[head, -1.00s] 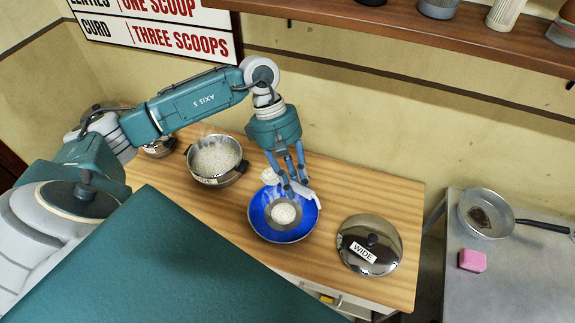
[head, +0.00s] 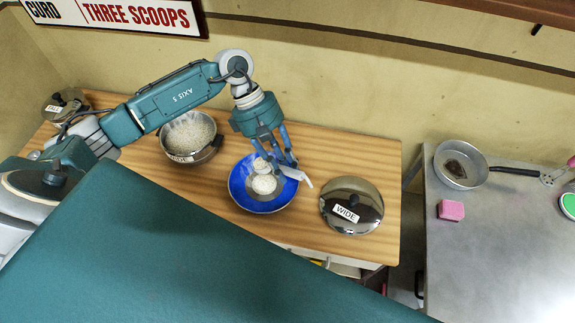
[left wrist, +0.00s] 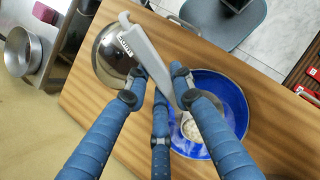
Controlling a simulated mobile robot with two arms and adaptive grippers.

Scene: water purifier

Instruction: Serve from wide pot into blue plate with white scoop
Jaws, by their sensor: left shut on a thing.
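The white scoop's handle (head: 293,174) is in my left gripper (head: 281,162), which is shut on it; the handle also shows in the left wrist view (left wrist: 148,50). The scoop's bowl (head: 262,166) is over the blue plate (head: 240,190). I cannot tell whether the bowl holds food. A round white heap of rice-like food (head: 264,185) lies in the plate, and the plate also shows in the left wrist view (left wrist: 235,95). The wide pot (head: 205,155) stands uncovered to the left, with white grains inside. My right gripper is not in view.
The shiny lid labelled WIDE (head: 351,206) lies right of the plate. A covered pot (head: 67,104) stands at the far left of the wooden counter. On the grey table are a pan (head: 460,165) and a pink block (head: 451,210).

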